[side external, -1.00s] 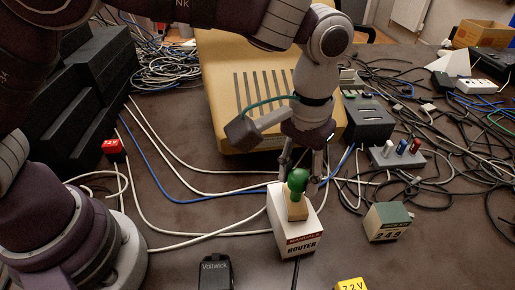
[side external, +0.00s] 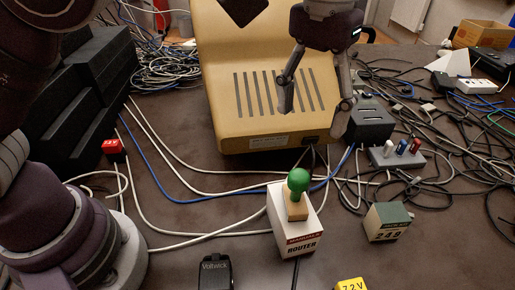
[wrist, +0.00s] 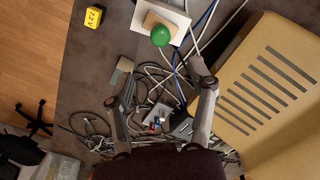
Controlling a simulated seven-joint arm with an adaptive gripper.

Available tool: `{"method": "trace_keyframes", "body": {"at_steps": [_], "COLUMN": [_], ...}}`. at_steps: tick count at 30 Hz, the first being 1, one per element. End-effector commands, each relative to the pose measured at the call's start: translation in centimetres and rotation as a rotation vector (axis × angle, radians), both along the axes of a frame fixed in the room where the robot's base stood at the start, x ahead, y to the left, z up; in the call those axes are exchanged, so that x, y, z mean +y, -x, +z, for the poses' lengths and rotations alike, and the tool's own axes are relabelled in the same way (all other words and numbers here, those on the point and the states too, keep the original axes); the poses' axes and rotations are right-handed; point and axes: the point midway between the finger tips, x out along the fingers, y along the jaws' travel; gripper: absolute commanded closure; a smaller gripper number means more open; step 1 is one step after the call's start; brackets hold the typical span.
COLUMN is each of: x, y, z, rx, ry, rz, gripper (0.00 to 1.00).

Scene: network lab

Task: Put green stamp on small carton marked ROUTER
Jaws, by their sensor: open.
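The green stamp (side external: 298,190), with a round green knob and a wooden base, stands upright on top of the small white carton marked ROUTER (side external: 299,238). In the wrist view the stamp's green knob (wrist: 161,36) shows over its wooden base, with the white carton (wrist: 177,15) around it. My gripper (side external: 313,110) is open and empty, well above and behind the stamp, in front of the beige case.
The beige slotted case (side external: 225,120) stands behind the carton. A small grey-green block with numbers (side external: 387,222) is right of the carton. A black Voltwick device (side external: 215,271) and a yellow 7.2V block (side external: 351,284) lie in front. Loose cables cover much of the table.

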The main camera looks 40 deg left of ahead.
Motion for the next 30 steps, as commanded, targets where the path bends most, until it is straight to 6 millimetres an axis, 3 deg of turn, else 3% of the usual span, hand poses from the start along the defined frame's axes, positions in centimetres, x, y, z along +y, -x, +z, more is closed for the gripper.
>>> {"method": "trace_keyframes", "body": {"at_steps": [7, 10, 14, 18, 24, 30], "x": [0.1, 1.1, 5.1, 10.6, 16.8, 19.0], "y": [0.1, -0.2, -0.4, 1.2, 6.4, 9.4], "z": [1.5, 2.3, 4.2, 5.0, 2.2, -1.3], "rx": [-0.001, -0.018, -0.094, -0.215, -0.392, -0.485], "ry": [0.0, 0.01, 0.046, 0.071, 0.046, 0.004], "rz": [0.0, 0.005, 0.015, 0.015, 0.012, 0.004], "gripper": [0.43, 0.43, 0.43, 0.43, 0.43, 0.43]}}
